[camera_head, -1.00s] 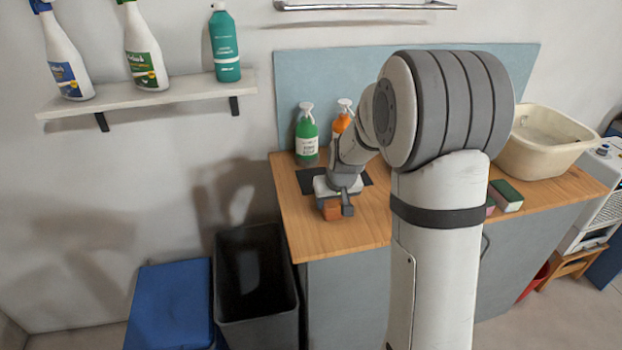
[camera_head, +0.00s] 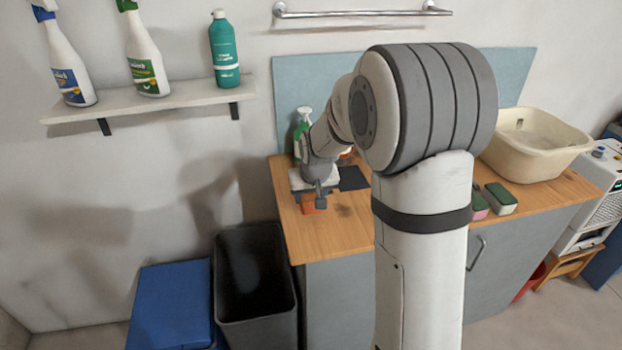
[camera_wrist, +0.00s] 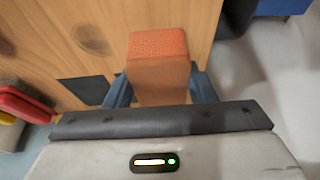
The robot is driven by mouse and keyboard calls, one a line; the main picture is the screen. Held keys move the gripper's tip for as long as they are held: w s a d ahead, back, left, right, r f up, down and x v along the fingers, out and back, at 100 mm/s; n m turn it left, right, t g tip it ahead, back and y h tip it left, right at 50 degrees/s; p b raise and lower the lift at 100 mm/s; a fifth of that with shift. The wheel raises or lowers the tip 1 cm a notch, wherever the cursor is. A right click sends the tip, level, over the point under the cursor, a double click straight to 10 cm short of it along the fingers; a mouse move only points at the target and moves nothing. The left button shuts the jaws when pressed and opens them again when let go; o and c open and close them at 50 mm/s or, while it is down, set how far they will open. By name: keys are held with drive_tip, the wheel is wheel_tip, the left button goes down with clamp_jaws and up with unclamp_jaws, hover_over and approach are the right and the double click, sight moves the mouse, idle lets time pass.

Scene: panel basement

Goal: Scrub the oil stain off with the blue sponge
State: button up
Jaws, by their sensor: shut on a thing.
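My gripper (camera_head: 318,197) is shut on an orange sponge-like block (camera_head: 308,204), at the left end of the wooden counter. In the wrist view the orange block (camera_wrist: 158,46) stands between the two fingers of my gripper (camera_wrist: 160,88). I cannot tell whether it touches the counter. A dark round stain (camera_head: 345,210) lies on the wood to the right of the block; in the wrist view the stain (camera_wrist: 92,39) is left of it. No blue sponge shows; a pink-and-green sponge (camera_head: 478,205) and a green-topped sponge (camera_head: 501,198) lie on the right, partly behind my arm.
A dark mat (camera_head: 353,178) lies behind the stain. A green bottle (camera_head: 301,128) stands at the back, partly hidden by my arm. A cream basin (camera_head: 535,150) is at the right. Below the counter's left edge stand a black bin (camera_head: 255,290) and a blue box (camera_head: 170,305).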

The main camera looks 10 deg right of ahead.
drive_tip(key=shift+r+p, duration=0.85)
drive_tip(key=shift+r, duration=1)
